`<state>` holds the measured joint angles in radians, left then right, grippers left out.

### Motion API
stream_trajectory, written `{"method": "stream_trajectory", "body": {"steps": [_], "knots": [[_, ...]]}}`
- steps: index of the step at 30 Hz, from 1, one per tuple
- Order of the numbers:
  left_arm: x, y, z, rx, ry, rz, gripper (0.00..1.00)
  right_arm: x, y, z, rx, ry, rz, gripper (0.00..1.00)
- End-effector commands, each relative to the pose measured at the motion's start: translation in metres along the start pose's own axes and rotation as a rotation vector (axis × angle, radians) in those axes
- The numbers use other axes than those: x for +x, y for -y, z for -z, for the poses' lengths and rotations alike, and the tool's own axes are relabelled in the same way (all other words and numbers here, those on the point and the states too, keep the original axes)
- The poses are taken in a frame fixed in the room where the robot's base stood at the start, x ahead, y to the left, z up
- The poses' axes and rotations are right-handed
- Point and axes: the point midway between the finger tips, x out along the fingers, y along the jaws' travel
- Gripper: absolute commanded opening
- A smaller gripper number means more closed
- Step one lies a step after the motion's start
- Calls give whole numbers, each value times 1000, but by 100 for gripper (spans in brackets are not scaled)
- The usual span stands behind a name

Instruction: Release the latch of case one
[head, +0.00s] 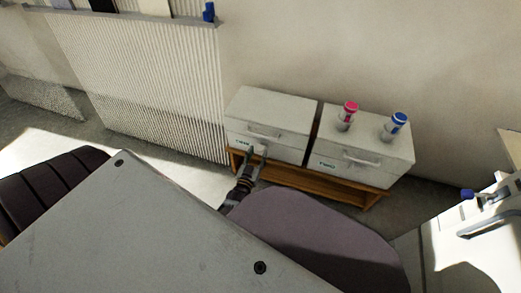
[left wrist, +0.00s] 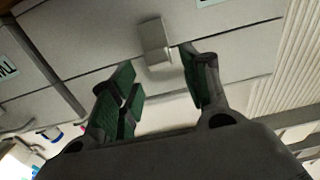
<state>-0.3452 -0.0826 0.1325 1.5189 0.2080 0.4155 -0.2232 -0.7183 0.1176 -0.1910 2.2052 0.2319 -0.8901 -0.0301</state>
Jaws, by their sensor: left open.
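Case one (head: 278,108) is a pale grey box with a lid, a front handle and a green label, on a low wooden bench against the wall. My left gripper (head: 255,153) is at its front, near the label. In the left wrist view, the latch (left wrist: 152,39) is a small grey block across the seam of case one (left wrist: 95,45). The open left gripper (left wrist: 162,82) has its green-padded fingers apart, with the latch just beyond the gap between their tips. No contact with the latch is visible. My right gripper is not in view.
Case two (head: 372,142) stands to the right, a narrow gap away, carrying a red-capped jar (head: 348,116) and a blue-capped jar (head: 394,126). The wooden bench (head: 330,188) is open below. A ribbed panel (head: 150,80) covers the wall at left.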

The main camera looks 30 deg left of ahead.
Motion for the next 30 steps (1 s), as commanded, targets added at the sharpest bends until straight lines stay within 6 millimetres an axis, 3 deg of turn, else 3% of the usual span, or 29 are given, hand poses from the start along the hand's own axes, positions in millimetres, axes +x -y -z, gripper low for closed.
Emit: {"method": "stream_trajectory", "body": {"steps": [12,26,30], "knots": [[38,0,0,0,-2,0,46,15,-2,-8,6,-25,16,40],[43,0,0,0,0,0,46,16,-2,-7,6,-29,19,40],[43,0,0,0,0,0,28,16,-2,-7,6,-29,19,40]]}}
